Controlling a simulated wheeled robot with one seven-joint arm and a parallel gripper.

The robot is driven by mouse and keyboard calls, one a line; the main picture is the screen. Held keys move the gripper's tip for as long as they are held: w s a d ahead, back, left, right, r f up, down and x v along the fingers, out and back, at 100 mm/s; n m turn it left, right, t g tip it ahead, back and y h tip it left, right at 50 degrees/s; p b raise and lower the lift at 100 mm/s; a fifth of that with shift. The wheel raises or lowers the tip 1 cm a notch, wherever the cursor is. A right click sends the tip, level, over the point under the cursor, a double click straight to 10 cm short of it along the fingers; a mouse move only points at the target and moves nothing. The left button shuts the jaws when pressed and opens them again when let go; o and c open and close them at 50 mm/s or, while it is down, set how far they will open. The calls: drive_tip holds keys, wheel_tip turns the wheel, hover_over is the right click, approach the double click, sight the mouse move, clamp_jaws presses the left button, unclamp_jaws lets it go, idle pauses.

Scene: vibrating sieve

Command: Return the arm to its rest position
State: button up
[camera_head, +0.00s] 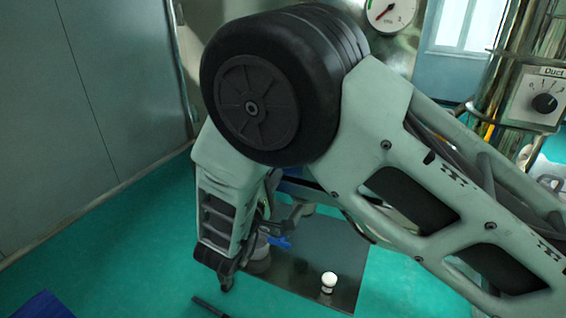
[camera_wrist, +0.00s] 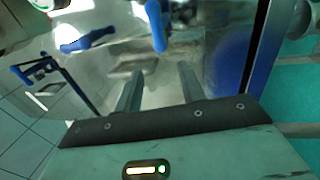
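My gripper (camera_wrist: 160,82) shows in the wrist view with its two fingers apart and nothing between them. Past the fingers is shiny metal machinery with blue handles (camera_wrist: 88,40). In the head view my arm is bent, with its large black joint high in the middle of the picture and a pale link hanging down from it.
A small white-topped jar (camera_head: 328,283) stands on a dark plate (camera_head: 335,245) over the green floor. A round gauge (camera_head: 391,12) and a "Duct" knob panel (camera_head: 538,98) are at the back. A grey wall (camera_head: 80,100) is left.

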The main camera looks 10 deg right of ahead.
drive_tip(key=shift+s+a+f, duration=0.1)
drive_tip(key=shift+s+a, duration=0.3)
drive_tip(key=shift+s, duration=0.15)
drive_tip(key=a+m+g+y, duration=0.1)
drive_tip(key=a+g+y, duration=0.3)
drive_tip(key=a+y, duration=0.55)
drive_tip(key=s+g+y, duration=0.5)
drive_tip(key=s+y, duration=0.2)
drive_tip(key=s, duration=0.2)
drive_tip(key=s+d+m+g+h, duration=0.1)
drive_tip(key=s+d+g+h, duration=0.1)
drive_tip(key=s+d, duration=0.5)
drive_tip(key=s+d+m+g+h, duration=0.1)
drive_tip(key=s+d+g, duration=0.4)
drive_tip(key=s, duration=0.9)
drive_tip(key=d+h+b, duration=0.1)
drive_tip(key=d, duration=0.2)
drive_tip(key=shift+d+r, duration=0.3)
